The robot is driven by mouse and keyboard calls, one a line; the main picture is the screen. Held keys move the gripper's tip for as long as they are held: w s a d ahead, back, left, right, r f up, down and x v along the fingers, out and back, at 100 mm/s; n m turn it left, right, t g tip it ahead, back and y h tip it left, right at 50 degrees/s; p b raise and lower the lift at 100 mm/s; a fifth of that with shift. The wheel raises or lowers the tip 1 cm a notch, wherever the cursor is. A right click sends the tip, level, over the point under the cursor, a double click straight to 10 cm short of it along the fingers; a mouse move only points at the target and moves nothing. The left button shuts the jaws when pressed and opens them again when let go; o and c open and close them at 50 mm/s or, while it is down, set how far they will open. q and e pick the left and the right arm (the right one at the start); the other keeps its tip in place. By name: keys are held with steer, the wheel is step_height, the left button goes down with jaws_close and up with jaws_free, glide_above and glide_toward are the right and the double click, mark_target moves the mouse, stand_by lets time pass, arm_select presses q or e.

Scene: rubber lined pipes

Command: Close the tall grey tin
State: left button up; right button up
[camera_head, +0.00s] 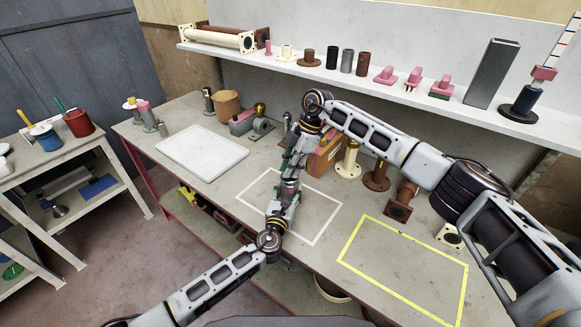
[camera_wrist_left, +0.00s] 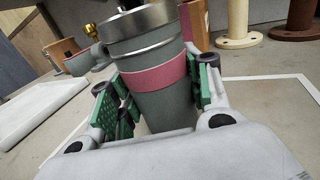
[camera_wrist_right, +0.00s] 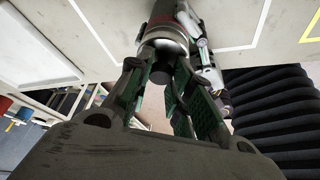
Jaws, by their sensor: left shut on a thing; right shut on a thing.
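The tall grey tin (camera_wrist_left: 165,108) with a pink band stands upright in the left wrist view, seen from its side. My left gripper (camera_wrist_left: 163,76) is shut around its body at the band; this gripper also shows in the head view (camera_head: 288,182). A silver lid (camera_wrist_right: 163,44) with a dark knob (camera_wrist_right: 160,72) is at the tin's top in the right wrist view. My right gripper (camera_wrist_right: 160,84) has its fingers shut on the knob from above. I cannot tell whether the lid is fully seated. In the head view my arms hide most of the tin.
The bench (camera_head: 345,205) has a white outline around the work spot and a yellow outline (camera_head: 400,240) at right, empty inside. A white board (camera_head: 202,155) lies at left. Flanged pipes (camera_head: 376,175) and a box (camera_head: 326,155) stand close behind my grippers. A shelf (camera_head: 400,90) hangs above.

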steer(key=shift+f, duration=0.4)
steer(key=o, duration=1)
steer(key=shift+v, duration=5.95)
arm_select(q)
steer(key=o, duration=1.5)
steer(key=shift+s, duration=0.15)
